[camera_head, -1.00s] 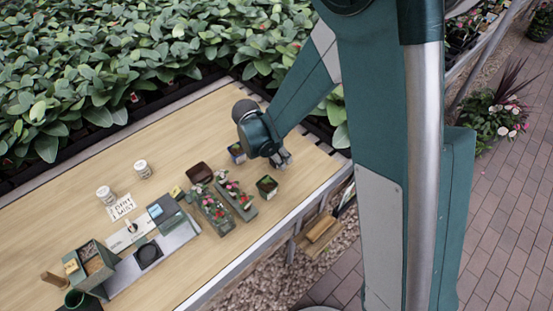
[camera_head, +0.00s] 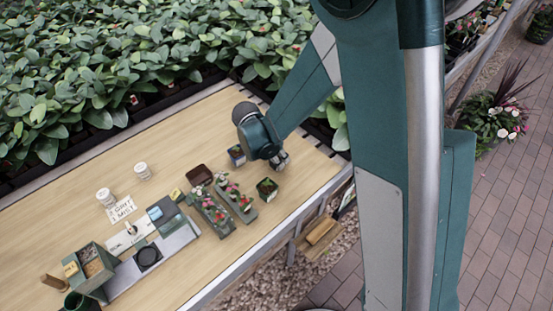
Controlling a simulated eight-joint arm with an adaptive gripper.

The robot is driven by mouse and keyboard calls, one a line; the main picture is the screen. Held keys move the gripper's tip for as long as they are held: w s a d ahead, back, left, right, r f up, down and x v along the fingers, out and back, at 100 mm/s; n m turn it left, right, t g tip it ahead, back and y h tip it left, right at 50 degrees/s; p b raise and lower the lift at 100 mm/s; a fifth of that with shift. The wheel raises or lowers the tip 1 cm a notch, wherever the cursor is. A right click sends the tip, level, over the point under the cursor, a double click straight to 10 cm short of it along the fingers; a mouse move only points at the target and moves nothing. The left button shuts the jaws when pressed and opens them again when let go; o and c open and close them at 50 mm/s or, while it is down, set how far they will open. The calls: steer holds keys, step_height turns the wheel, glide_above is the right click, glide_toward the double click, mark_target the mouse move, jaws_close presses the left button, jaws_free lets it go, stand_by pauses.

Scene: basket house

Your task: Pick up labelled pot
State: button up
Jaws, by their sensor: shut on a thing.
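My gripper (camera_head: 281,160) is low over the right end of the wooden bench, its fingers closed together. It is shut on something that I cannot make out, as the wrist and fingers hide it. A small dark pot with a plant (camera_head: 237,155) stands just left of my wrist. Another small square pot with green and red growth (camera_head: 267,189) stands below the gripper in the picture, apart from it. No label is readable on either pot, so I cannot tell which is the labelled one.
Bare bench (camera_head: 200,130) lies behind; dense leafy plants border the far edge.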

steer(key=shift+r+p, duration=1.05)
steer(key=shift+r, duration=3.95)
steer(key=s+a+n, duration=0.1)
steer(key=a+n, duration=0.1)
steer(key=a, duration=1.7)
steer(key=s+a+n+t+y, duration=0.1)
steer(key=s+a+n, duration=0.1)
steer(key=a, duration=1.8)
steer(key=shift+a+r+n+y+p, duration=0.15)
steer(key=shift+a+n+y+p, duration=0.15)
steer(key=shift+n+p, duration=0.2)
steer(key=shift+f+b, duration=0.55)
steer(key=shift+f, duration=2.6)
steer(key=shift+f, duration=0.1)
